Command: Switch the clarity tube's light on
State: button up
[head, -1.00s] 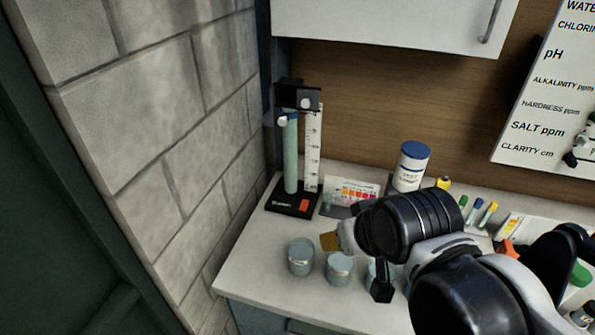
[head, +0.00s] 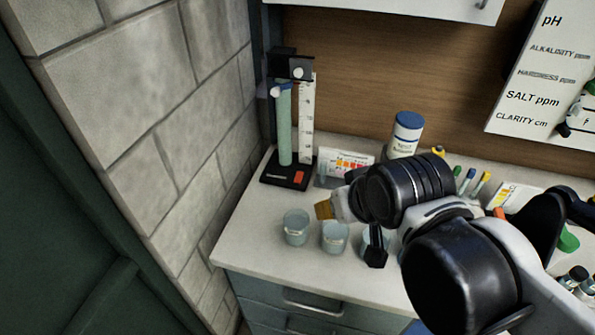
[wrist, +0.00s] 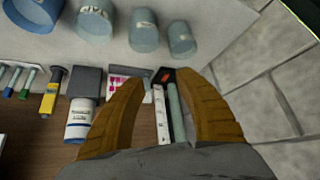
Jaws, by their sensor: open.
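The clarity tube (head: 285,130) is a pale green upright cylinder on a black base (head: 277,179) in the back left corner of the counter. A red-orange rocker switch (head: 299,176) sits on the base's front right. A white ruler (head: 306,120) stands beside the tube, and a black head tops the stand. My gripper (head: 325,209) is in front of the base, toward the viewer; mostly its tan fingertip shows. In the wrist view my gripper (wrist: 160,80) is open and empty, with the red switch (wrist: 164,75), ruler and tube seen between its fingers. I cannot tell whether the light is lit.
Glass beakers (head: 296,227) stand along the counter's front. A colour chart (head: 346,163) is right of the base. A white bottle with a blue cap (head: 406,135) and several pens stand farther right. A block wall (head: 150,110) rises close on the left.

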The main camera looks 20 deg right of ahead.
jog(key=shift+c, duration=0.5)
jog(key=c, duration=0.5)
jog(key=shift+w+r, duration=0.2)
jog(key=shift+r, duration=0.05)
grip_shut()
jog(key=w+r+m+g+h+p, duration=0.1)
jog(key=w+r+m+g+p, duration=0.15)
jog(key=w, duration=1.05)
jog(key=w+f+m+g+h+p, duration=0.1)
jog(key=w+f+m, duration=0.3)
jog(key=w, duration=0.6)
jog(key=shift+w+a+f+p, duration=0.25)
jog(key=shift+f+p, duration=0.1)
jog(key=shift+p, duration=0.25)
